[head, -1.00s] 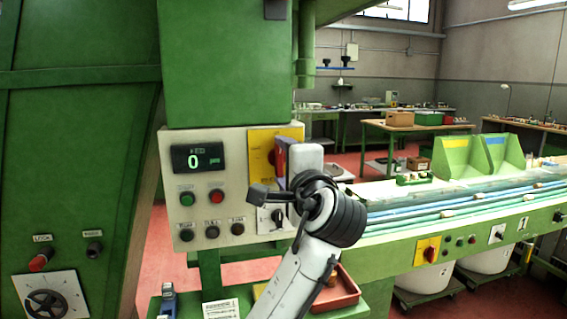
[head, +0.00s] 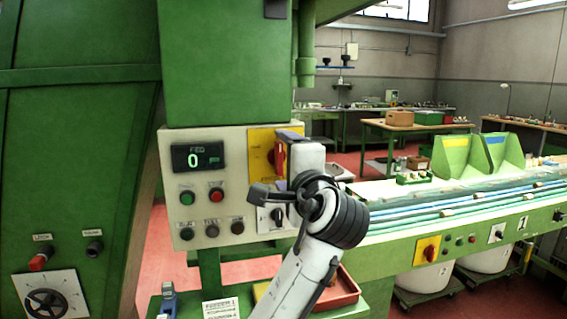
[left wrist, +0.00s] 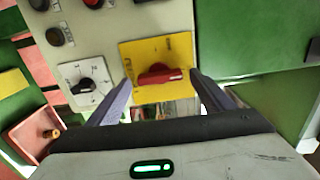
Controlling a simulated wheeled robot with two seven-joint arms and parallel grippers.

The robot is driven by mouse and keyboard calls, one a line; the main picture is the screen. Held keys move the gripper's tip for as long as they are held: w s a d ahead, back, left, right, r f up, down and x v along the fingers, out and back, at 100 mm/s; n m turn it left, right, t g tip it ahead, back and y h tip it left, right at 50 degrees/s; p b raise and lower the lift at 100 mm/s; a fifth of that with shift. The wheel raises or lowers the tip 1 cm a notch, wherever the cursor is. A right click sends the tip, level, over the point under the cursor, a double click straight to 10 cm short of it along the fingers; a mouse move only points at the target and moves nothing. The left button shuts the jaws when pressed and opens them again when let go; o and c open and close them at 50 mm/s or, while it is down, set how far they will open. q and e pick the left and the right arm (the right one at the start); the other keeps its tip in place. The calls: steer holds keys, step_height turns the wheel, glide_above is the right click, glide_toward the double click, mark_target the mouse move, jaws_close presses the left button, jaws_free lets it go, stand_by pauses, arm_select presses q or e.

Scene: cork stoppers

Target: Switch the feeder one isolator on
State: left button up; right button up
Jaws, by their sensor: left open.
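A red rotary handle (head: 280,157) on a yellow plate (head: 259,143) sits on the right side of the pale control panel. It stands about upright in the head view. The left wrist view shows the same red handle (left wrist: 160,75) on its yellow plate (left wrist: 178,48); the plate's lettering is too small to read. My left gripper (head: 283,160) is open at this handle, with one finger on each side of it in the left wrist view (left wrist: 162,80). Contact cannot be told. A second red knob on a yellow plate (head: 428,250) is on the conveyor front. My right gripper is out of view.
The panel has a display (head: 198,157) reading 0, several push buttons (head: 216,195) and a black selector (head: 277,215) below the yellow plate. A red tray (head: 340,290) lies below my left arm. A green machine wall (head: 80,150) stands at left.

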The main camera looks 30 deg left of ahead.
arm_select(q)
steer(key=b+v, duration=0.1)
steer(key=v, duration=0.8)
steer(key=shift+s+d+b, duration=0.25)
steer(key=shift+s+b, duration=0.05)
steer(key=w+d+f+m+h, duration=0.1)
steer(key=d+f+h, duration=0.15)
steer(key=f, duration=0.85)
steer(key=w+d+f+m+t+h, duration=0.15)
steer(key=f+h, duration=0.25)
steer(key=f, duration=0.7)
steer(key=w+d+f+m+g+h, duration=0.1)
steer(key=w+d+f+h, duration=0.15)
steer(key=f, duration=0.85)
steer(key=s+d+f+n+g+h, duration=0.1)
steer(key=s+f+n, duration=0.4)
steer(key=s+f, duration=0.8)
steer(key=s+d+f+n+g+h, duration=0.2)
steer(key=s+f+h, duration=0.4)
steer(key=s+f, duration=0.7)
steer(key=s+d+n, duration=0.1)
steer(key=n, duration=0.1)
steer(key=shift+n, duration=0.35)
steer(key=shift+f+g, duration=0.15)
steer(key=shift+g, duration=0.1)
